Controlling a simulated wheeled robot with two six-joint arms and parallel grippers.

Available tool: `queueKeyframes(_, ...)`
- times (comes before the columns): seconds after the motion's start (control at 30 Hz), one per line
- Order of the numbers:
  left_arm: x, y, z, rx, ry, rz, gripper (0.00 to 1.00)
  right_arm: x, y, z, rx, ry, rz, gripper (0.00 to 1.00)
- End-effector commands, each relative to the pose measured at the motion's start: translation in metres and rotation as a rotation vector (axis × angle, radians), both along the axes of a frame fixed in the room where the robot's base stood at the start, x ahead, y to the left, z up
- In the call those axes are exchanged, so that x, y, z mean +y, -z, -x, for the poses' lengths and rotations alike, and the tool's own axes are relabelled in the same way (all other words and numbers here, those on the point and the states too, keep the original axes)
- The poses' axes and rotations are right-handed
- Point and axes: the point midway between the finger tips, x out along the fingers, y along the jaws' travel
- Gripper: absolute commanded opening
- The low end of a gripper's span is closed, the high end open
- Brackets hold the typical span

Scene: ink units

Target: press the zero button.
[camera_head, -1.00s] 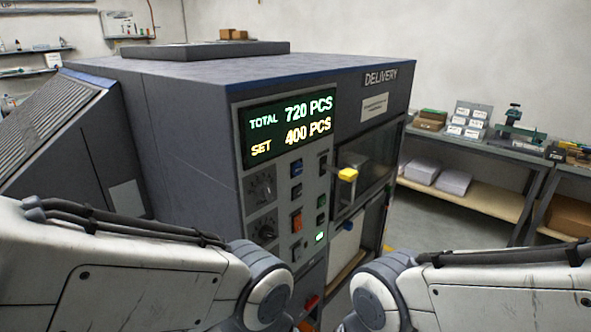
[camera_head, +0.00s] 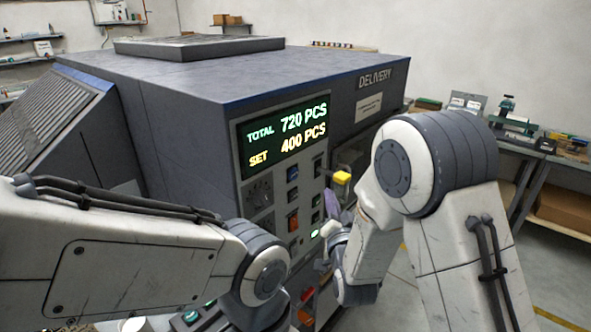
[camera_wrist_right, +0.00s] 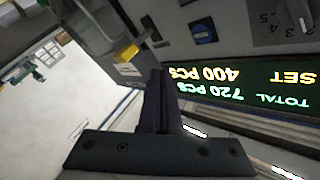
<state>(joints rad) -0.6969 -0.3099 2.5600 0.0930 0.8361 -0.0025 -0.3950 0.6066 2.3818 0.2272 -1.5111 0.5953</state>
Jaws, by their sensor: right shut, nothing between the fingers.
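The grey control panel (camera_head: 268,222) on the machine's front carries several blue, dark and orange buttons, two dials and a green lit one (camera_head: 314,232). Labels are too small to read, so I cannot tell which is the zero button. The display (camera_head: 290,133) above reads TOTAL 720 PCS and SET 400 PCS. My right gripper (camera_head: 333,200) is at the panel's right side, its fingers shut and empty; contact cannot be told. In the right wrist view the shut fingers (camera_wrist_right: 155,78) point toward the panel, with a blue button (camera_wrist_right: 202,33) beyond. My left gripper is out of view.
A yellow knob (camera_head: 342,178) sticks out right of the panel, close to my right gripper; it also shows in the right wrist view (camera_wrist_right: 127,52). A workbench (camera_head: 527,150) stands at the right. Open floor (camera_head: 550,260) lies in front of it.

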Motion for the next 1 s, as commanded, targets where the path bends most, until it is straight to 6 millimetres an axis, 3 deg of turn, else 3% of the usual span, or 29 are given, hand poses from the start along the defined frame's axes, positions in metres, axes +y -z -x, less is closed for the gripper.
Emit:
queueKeyframes(0.57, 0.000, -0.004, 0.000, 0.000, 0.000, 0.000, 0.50, -0.002, -0.008, -0.003, -0.053, 0.013, -0.023, 0.00)
queueKeyframes(1.0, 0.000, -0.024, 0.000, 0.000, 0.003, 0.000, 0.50, 0.044, -0.009, -0.036, -0.052, 0.011, -0.023, 0.00)
